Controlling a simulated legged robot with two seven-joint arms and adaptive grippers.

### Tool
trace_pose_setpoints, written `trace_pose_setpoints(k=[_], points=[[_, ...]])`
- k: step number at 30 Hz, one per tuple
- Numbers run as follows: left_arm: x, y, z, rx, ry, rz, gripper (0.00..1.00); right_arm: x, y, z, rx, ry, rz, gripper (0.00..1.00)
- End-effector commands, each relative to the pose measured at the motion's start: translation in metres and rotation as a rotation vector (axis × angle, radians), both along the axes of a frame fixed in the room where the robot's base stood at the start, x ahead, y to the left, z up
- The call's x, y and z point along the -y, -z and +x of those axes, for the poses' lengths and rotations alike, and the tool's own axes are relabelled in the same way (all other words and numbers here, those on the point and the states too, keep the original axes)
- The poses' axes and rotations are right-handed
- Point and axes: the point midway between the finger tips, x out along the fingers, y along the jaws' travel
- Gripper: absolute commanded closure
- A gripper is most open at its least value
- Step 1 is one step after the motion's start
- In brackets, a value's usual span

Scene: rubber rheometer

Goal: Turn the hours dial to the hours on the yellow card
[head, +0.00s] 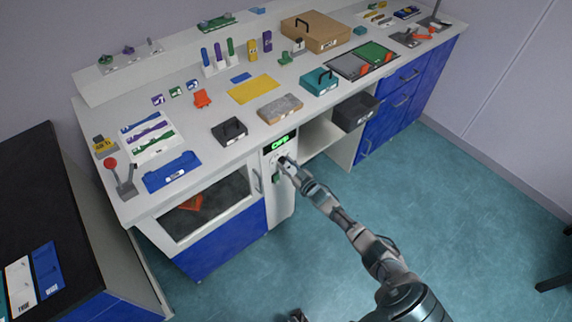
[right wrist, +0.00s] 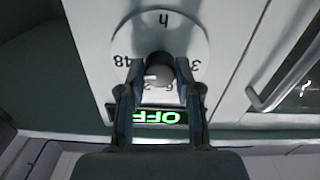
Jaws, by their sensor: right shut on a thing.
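The hours dial has a round white face (right wrist: 190,30) marked "h", with a dark grey knob (right wrist: 158,68) at its middle. In the right wrist view it appears upside down; "48" shows at left and a "3" at right, and the fingers partly cover the lower numbers. My right gripper (right wrist: 158,88) is shut on the knob, one finger on each side. In the head view the right gripper (head: 284,165) is at the cabinet front and covers most of the dial. A flat yellow sheet (head: 253,89) lies on the bench; no writing on it is readable.
A green lit display (right wrist: 160,117) beside the dial reads "OFF"; it also shows in the head view (head: 280,143). The floor in front is clear.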

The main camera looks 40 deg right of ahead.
Motion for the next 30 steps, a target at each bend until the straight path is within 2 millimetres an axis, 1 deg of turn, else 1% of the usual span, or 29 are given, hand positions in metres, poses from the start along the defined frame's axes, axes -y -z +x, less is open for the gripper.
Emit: trace_pose_setpoints(k=[1, 9, 24, 25, 26, 27, 28, 30], points=[[-0.0001, 0.0008, -0.0003, -0.002, 0.0, 0.0, 0.63, 0.0029, 0.0062, -0.0024, -0.015, 0.005, 0.02, 1.0], [-0.0003, 0.0013, -0.0007, -0.005, 0.0, 0.001, 0.63, 0.0018, 0.0078, -0.0028, -0.024, 0.005, 0.101, 1.0], [-0.0003, 0.0014, -0.0009, -0.006, 0.0, 0.001, 0.63, 0.0001, 0.0106, -0.0038, -0.03, 0.004, 0.118, 1.0], [-0.0003, 0.0013, -0.0009, -0.006, 0.0, 0.001, 0.63, 0.0, 0.0107, -0.0039, -0.03, 0.004, 0.118, 0.62], [-0.0003, 0.0013, -0.0009, -0.005, 0.0, 0.001, 0.63, -0.0001, 0.0108, -0.0039, -0.03, 0.004, 0.118, 0.54], [-0.0003, 0.0012, -0.0009, -0.005, 0.0, 0.001, 0.63, -0.0003, 0.0103, -0.0038, -0.029, 0.003, 0.118, 0.44], [-0.0003, 0.0011, -0.001, -0.005, 0.0, 0.001, 0.63, -0.0004, 0.0095, -0.0035, -0.027, 0.002, 0.118, 0.41], [-0.0003, 0.001, -0.001, -0.005, 0.0, 0.001, 0.63, -0.0007, 0.0074, -0.0029, -0.023, 0.001, 0.119, 0.41]])
